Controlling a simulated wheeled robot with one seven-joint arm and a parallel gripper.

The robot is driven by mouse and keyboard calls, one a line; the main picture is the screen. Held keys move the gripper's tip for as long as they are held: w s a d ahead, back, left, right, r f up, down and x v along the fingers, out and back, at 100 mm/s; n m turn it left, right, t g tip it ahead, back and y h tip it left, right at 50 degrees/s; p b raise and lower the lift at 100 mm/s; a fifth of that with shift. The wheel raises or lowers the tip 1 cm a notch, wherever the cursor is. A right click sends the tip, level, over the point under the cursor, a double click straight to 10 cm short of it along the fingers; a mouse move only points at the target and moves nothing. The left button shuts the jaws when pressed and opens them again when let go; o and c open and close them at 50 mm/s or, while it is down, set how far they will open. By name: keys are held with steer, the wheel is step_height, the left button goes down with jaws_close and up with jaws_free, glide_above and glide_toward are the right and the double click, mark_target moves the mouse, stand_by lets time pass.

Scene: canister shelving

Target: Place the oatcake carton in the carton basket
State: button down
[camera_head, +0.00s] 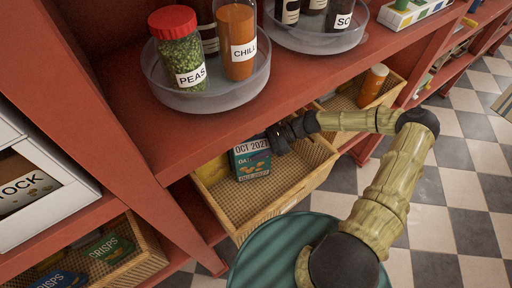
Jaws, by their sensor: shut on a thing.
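My gripper (274,141) reaches in from the right and is shut on the carton's upper right side. Its fingertips are dark and partly hidden.
A yellow item (214,170) lies in the basket's back left. The upper shelf (290,92) overhangs the basket, carrying a tray (205,97) of jars. Another basket (345,104) holds an orange bottle (372,86) at right. A crisps basket (140,262) stands lower left.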

steer(key=c, duration=0.7)
jaws_free()
steer(key=shift+f, duration=0.1)
steer(key=shift+d, duration=0.15)
steer(key=b+v, duration=0.1)
steer(key=v, duration=1.1)
